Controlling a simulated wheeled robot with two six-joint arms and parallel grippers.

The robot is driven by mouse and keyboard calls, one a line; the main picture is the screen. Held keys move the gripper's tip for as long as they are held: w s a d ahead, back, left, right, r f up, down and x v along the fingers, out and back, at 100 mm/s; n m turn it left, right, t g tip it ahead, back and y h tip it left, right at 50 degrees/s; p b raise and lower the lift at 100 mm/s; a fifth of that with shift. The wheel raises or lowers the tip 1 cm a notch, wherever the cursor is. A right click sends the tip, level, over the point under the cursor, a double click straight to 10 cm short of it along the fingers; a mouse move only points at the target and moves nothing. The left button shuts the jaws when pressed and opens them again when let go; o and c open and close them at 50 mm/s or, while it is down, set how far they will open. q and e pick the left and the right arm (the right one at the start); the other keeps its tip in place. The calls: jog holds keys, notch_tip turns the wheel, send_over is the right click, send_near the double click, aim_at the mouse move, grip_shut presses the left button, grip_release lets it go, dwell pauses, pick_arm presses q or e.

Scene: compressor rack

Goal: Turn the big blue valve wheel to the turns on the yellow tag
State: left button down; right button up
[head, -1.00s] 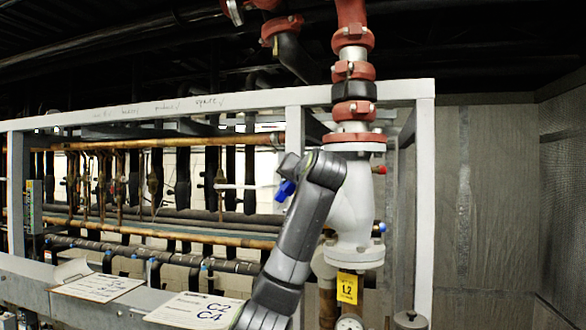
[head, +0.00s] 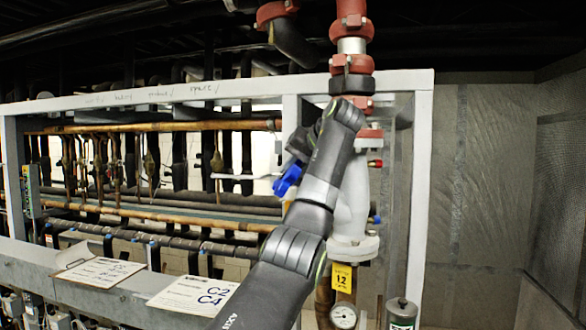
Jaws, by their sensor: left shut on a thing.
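The blue valve wheel (head: 287,180) shows only in part, left of the white valve body (head: 350,205); the rest is hidden behind my left arm. My left gripper (head: 298,146) is at the wheel's upper edge and shut on it; its fingertips are hard to see behind the wrist. The yellow tag (head: 342,277) hangs below the valve body and seems to read 1.2. My right gripper is not in view.
A pale rack frame (head: 422,200) stands around the valve pipe. A round gauge (head: 343,316) and a grey canister (head: 402,313) are below. Two paper sheets (head: 100,272) (head: 192,294) lie on the front ledge. Copper and dark pipes run behind.

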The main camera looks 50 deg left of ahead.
pick_arm(q)
jog(key=shift+g, duration=0.3)
jog(key=shift+w, duration=0.1)
dwell(0.3)
jog(key=c, duration=1.3)
grip_release()
jog(key=shift+a, duration=0.1)
jog(key=shift+r, duration=0.1)
